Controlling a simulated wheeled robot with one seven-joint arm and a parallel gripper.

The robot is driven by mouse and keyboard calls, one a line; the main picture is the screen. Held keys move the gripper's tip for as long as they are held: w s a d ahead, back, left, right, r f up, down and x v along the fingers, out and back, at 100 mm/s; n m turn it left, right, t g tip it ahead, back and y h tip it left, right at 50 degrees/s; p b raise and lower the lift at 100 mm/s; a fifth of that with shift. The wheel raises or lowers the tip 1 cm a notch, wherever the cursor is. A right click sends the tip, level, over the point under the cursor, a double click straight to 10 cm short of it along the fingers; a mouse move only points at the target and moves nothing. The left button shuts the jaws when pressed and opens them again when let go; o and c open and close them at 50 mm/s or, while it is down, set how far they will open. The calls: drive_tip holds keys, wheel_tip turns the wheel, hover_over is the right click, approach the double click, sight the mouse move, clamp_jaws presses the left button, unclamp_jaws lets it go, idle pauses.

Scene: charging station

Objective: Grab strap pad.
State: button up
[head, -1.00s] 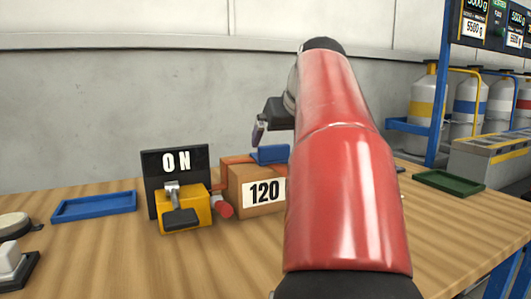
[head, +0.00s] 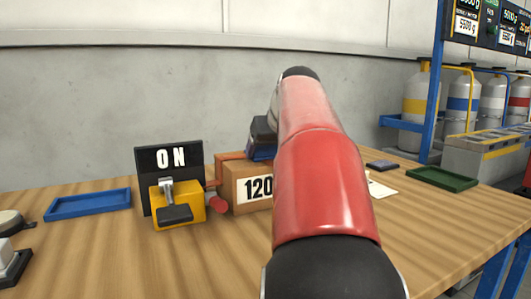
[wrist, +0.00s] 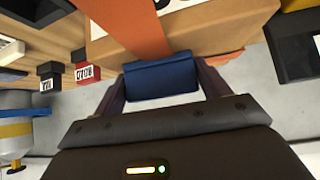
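The strap pad is a blue block (wrist: 161,80) on the orange strap (wrist: 145,28) of a cardboard box (wrist: 208,25). In the head view the box (head: 232,185), labelled 120, stands on the table, partly behind my arm, and the pad (head: 263,153) shows just under my gripper (head: 262,141). In the wrist view my gripper (wrist: 161,84) has one finger at each side of the pad. The fingers look open around it; whether they touch its sides is hard to tell.
A black ON sign (head: 168,157) with a yellow lever device (head: 188,210) stands left of the box. A blue tray (head: 88,204) lies further left. A green tray (head: 441,178) and a small dark block (head: 382,164) lie to the right. The wall is close behind.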

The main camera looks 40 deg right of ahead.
drive_tip(key=c, duration=0.5)
drive_tip(key=shift+r, duration=0.1)
